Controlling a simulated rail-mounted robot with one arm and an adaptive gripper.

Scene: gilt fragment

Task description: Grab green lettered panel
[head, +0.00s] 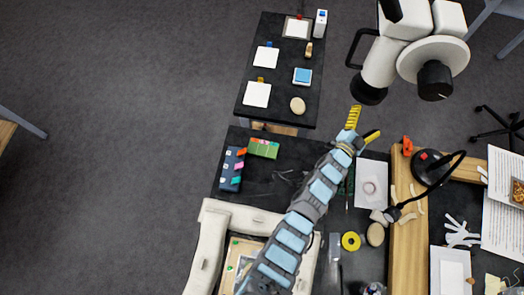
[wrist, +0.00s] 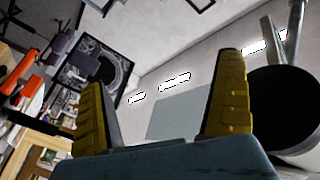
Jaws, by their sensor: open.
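A small green block-like piece (head: 263,148) lies on the black table, left of my arm in the head view. It has small orange and pale marks along its top edge; lettering is too small to read, so I cannot be sure it is the lettered panel. My gripper (head: 362,126) is to its right and apart from it, with yellow fingers spread. The wrist view shows the open, empty fingers (wrist: 165,80) facing a pale wall. No green panel shows between them.
A dark blue box with coloured tabs (head: 231,169) stands just left of the green piece. A white microscope-like device (head: 415,50) is beyond my gripper at upper right. A wooden frame bar (head: 408,235) and a black lamp (head: 428,167) are at right.

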